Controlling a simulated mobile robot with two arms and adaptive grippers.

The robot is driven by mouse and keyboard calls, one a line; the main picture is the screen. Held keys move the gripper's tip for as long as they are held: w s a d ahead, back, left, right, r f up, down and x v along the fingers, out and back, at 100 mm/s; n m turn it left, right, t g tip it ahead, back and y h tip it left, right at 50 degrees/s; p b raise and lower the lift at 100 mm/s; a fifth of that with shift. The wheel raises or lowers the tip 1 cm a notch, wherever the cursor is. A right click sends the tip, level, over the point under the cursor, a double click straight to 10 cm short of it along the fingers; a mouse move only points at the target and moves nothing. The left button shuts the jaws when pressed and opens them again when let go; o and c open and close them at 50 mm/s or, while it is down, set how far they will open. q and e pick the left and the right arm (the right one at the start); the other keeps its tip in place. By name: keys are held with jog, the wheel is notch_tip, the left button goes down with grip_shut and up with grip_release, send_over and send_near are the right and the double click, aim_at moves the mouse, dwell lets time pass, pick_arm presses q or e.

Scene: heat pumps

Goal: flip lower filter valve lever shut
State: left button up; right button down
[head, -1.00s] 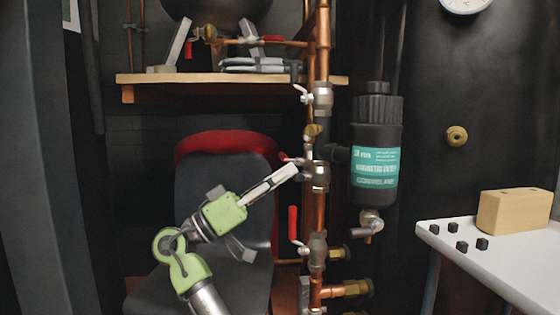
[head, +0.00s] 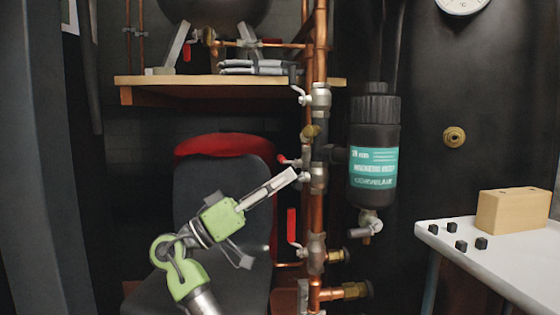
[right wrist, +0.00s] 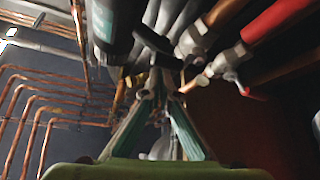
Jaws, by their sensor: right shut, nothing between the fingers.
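The black filter (head: 373,130) with a teal label hangs right of the vertical copper pipe; its label also shows in the right wrist view (right wrist: 105,22). The valve just below the filter's branch (head: 317,180) has a small red-tipped lever (head: 285,160) pointing left, roughly across the pipe. My right gripper (head: 293,174) is shut and empty, its fingertips beside this valve, just below the lever. I cannot tell whether they touch. Another valve (head: 316,245) lower on the pipe has a red lever (head: 291,226) standing upright along the pipe. My left gripper is not in view.
An upper valve (head: 320,96) with a silver handle sits on the same pipe. A red and grey chair (head: 215,150) stands behind my arm. A white table (head: 480,262) with a wooden block (head: 513,210) is at right. A wooden shelf (head: 215,83) is behind.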

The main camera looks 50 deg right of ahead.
jog(key=v, duration=1.2)
